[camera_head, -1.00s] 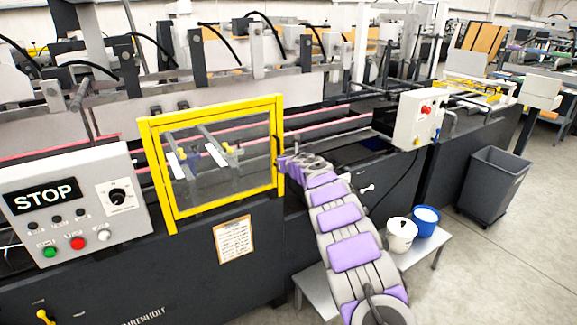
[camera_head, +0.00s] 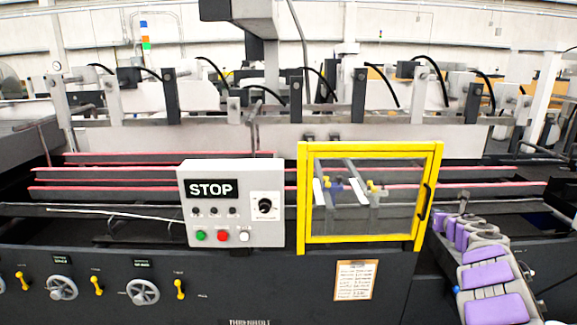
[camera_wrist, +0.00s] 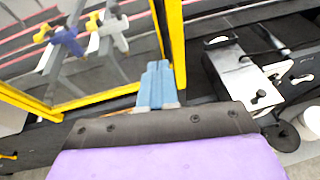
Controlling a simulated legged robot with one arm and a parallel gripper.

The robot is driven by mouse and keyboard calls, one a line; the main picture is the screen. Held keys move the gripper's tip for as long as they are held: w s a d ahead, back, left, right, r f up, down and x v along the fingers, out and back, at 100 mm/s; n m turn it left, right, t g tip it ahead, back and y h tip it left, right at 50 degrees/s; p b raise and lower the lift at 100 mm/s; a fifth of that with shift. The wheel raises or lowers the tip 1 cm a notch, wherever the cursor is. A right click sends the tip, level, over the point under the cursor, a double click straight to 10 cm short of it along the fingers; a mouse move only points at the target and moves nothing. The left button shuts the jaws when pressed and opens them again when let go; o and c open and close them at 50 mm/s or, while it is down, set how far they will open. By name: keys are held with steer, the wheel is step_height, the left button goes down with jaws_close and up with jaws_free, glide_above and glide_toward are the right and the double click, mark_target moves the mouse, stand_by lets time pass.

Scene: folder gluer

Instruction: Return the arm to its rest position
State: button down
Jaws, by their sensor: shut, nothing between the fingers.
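My arm, in purple and grey segments, shows at the lower right of the head view, stretched forward toward the machine. My gripper (camera_head: 463,197) is at its far end, small, just right of the yellow-framed guard door (camera_head: 428,190). In the wrist view my gripper (camera_wrist: 157,84) shows as blue-grey fingers held together, with nothing between them. The yellow frame (camera_wrist: 172,45) stands close to the fingers there; I cannot tell whether they touch it. The guard door looks closed, with a dark handle (camera_head: 424,202) on its right side.
A grey STOP panel (camera_head: 231,203) with buttons and a knob is left of the guard. Handwheels (camera_head: 61,289) and yellow levers (camera_head: 180,289) stick out along the machine's dark front. Red-edged belts run behind. A pale bracket (camera_wrist: 240,75) lies right of my gripper in the wrist view.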

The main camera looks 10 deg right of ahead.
steer(key=s+r+m+g+h, duration=0.1)
steer(key=s+r+m+h, duration=0.15)
steer(key=r+m, duration=0.3)
steer(key=s+r+m+g+h, duration=0.1)
steer(key=s+r+m+h, duration=0.1)
steer(key=r+m+h, duration=0.3)
steer(key=s+a+r+m+g+h, duration=0.1)
steer(key=s+a+r+m+g, duration=0.15)
steer(key=s+m, duration=0.3)
steer(key=s+a+r+m+g, duration=0.2)
steer(key=s+r+m, duration=0.1)
steer(key=s+m, duration=0.3)
steer(key=s+a+f+m+g+y, duration=0.3)
steer(key=s+a+f, duration=0.4)
steer(key=s+a, duration=0.5)
steer(key=s+a+f+m+g+y, duration=0.3)
steer(key=s+a+f, duration=0.4)
steer(key=s+a, duration=0.6)
steer(key=s+a+f+m+g+y, duration=0.3)
steer(key=s+a+f+y, duration=0.3)
steer(key=s+a, duration=0.7)
steer(key=a+f+m, duration=0.1)
steer(key=a, duration=0.2)
steer(key=shift+m, duration=0.4)
